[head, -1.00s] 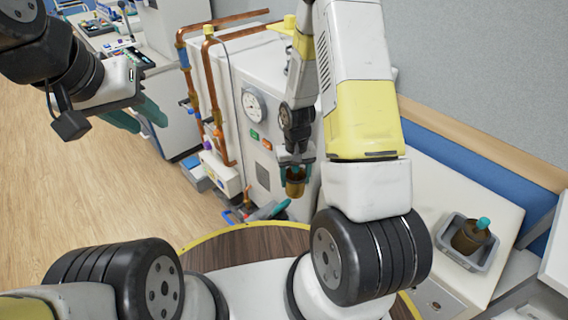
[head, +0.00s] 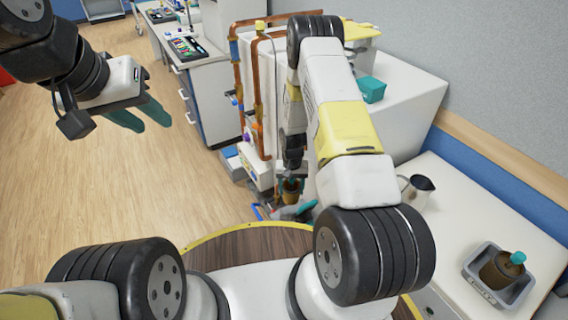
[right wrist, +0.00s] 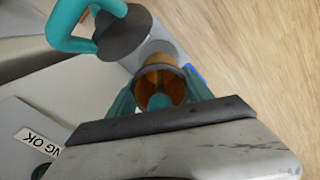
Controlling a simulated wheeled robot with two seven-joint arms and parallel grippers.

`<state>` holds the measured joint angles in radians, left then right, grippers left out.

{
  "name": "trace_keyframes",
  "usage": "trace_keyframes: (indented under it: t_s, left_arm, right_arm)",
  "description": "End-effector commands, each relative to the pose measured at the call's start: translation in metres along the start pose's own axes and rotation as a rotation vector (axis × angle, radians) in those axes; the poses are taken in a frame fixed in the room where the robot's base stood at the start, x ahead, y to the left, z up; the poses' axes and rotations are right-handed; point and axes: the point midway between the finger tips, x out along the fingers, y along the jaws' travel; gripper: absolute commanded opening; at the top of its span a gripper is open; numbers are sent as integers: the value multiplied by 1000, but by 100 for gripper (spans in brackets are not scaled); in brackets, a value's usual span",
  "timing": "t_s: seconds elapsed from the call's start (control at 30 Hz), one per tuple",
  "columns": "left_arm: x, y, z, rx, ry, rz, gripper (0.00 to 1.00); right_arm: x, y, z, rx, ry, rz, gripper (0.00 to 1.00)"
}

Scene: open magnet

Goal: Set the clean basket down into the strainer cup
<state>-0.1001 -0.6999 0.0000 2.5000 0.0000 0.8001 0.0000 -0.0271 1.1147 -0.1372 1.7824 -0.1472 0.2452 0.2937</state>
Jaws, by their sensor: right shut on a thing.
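My right gripper (head: 291,181) is shut on the clean basket, a small bronze cup (head: 291,188), low beside the white machine. In the right wrist view the basket (right wrist: 161,82) sits between the teal fingertips, and I look into its open top. A grey rounded surface shows just beyond its rim; I cannot tell whether this is the strainer cup or whether the basket touches it. A dark round disc with a teal handle (right wrist: 122,35) is close by at the upper left. My left gripper (head: 143,115) is open and empty, far to the left above the floor.
The white machine (head: 395,95) with copper pipes (head: 237,75) stands close to my right arm. On the bench at right are a steel jug (head: 417,190) and a grey tray (head: 480,290) holding a brown, teal-topped piece (head: 502,268). Wooden floor at left is clear.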

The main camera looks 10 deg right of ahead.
Motion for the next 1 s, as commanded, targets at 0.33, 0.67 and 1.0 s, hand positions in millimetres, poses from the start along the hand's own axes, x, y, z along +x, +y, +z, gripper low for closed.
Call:
trace_keyframes:
  t_s: [0.33,0.67,1.0]
  left_arm:
    - [0,0,0,0,0,0,36]
    - [0,0,0,0,0,0,36]
    - [0,0,0,0,0,0,36]
  right_arm:
    - [28,0,0,-1,-1,0,15]
    - [55,0,0,0,-1,0,15]
    - [76,0,0,0,0,0,15]
